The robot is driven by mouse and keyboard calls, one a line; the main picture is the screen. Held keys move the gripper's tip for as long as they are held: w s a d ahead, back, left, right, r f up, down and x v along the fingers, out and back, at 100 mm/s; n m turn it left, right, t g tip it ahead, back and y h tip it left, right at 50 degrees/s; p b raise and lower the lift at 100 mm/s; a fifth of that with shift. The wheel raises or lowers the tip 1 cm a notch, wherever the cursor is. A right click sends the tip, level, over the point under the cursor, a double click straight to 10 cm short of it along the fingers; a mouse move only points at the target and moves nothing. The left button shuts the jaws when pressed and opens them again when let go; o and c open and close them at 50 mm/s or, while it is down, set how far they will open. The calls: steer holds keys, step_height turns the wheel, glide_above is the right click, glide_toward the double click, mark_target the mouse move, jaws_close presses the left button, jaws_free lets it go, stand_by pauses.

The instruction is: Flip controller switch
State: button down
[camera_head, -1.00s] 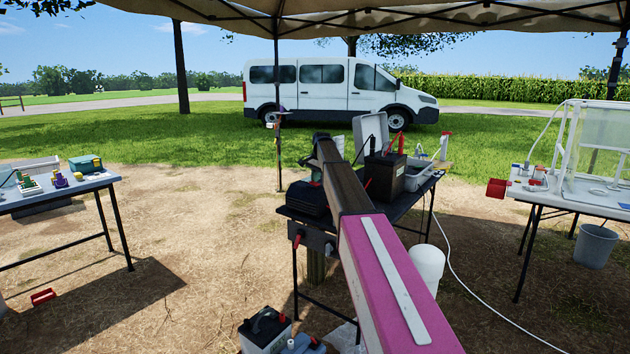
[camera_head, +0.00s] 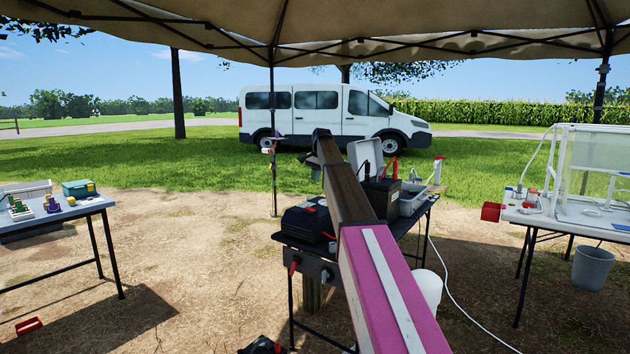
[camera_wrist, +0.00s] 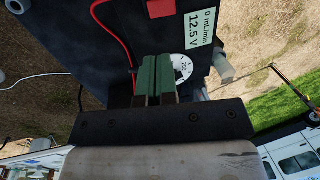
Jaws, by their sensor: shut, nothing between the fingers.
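The controller (camera_wrist: 190,90) shows in the wrist view as a dark panel with a pale display reading 0 mL/min and 12.5 V. A white round dial (camera_wrist: 182,67) is beside the display, partly behind my fingers. A red square part (camera_wrist: 161,8) sits at the top edge of the view; I cannot tell if it is the switch. My gripper (camera_wrist: 155,58) has green fingers, shut together and empty, over the panel near the dial. I cannot tell if they touch it. In the head view my arm hides the gripper's work area.
In the head view, the middle table (camera_head: 408,222) carries a black case (camera_head: 306,223), a black box (camera_head: 382,197) and a grey tub (camera_head: 412,200). Side tables stand left (camera_head: 62,210) and right (camera_head: 545,222). A red cable (camera_wrist: 118,35) runs beside my fingers.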

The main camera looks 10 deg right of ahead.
mark_target(308, 208)
steer(key=shift+w+a+r, duration=0.2)
steer(key=shift+w+a, duration=0.25)
steer(key=shift+f, duration=0.15)
stand_by(0.3)
steer(key=f, duration=0.4)
steer(key=w+a+f, duration=0.1)
steer(key=f, duration=0.4)
steer(key=w+a+f, duration=0.1)
steer(key=f, duration=0.3)
steer(key=shift+f, duration=0.25)
steer(key=shift+a+f, duration=0.1)
steer(key=shift+f, duration=0.2)
steer(key=shift+s, duration=0.1)
